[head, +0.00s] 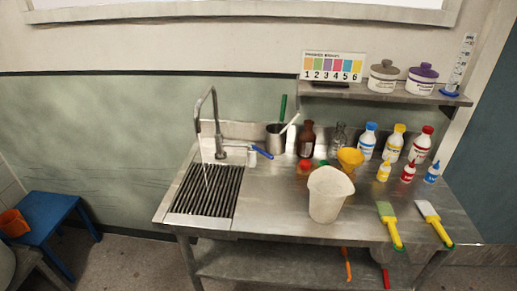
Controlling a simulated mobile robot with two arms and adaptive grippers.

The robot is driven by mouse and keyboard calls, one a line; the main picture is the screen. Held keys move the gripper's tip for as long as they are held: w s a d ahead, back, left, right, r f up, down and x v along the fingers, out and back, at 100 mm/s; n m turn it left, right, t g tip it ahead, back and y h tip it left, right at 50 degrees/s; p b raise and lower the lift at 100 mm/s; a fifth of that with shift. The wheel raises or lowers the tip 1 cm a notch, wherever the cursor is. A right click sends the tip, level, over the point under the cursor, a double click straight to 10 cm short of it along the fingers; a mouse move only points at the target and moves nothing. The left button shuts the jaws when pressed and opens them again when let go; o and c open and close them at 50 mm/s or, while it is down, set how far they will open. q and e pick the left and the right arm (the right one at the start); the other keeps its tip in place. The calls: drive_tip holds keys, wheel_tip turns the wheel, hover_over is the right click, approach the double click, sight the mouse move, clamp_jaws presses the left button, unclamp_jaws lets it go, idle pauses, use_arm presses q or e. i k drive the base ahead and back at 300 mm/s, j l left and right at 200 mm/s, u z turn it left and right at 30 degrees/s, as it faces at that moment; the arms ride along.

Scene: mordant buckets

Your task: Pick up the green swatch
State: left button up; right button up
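A small green piece (323,163) lies on the steel worktop, partly hidden behind the white beaker (328,197). It may be the green swatch, but it is too small for me to be sure. A small red piece (305,164) lies to its left, in front of the brown bottle (306,140). A numbered chart (331,67) with coloured squares, some greenish, stands above the shelf. Neither of my grippers is in view.
A sink grate (205,191) with a running tap (217,125) is at the left. A blue stool (41,222) stands at far left.

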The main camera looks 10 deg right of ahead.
sight(386, 212)
drive_tip(key=z, duration=1.25)
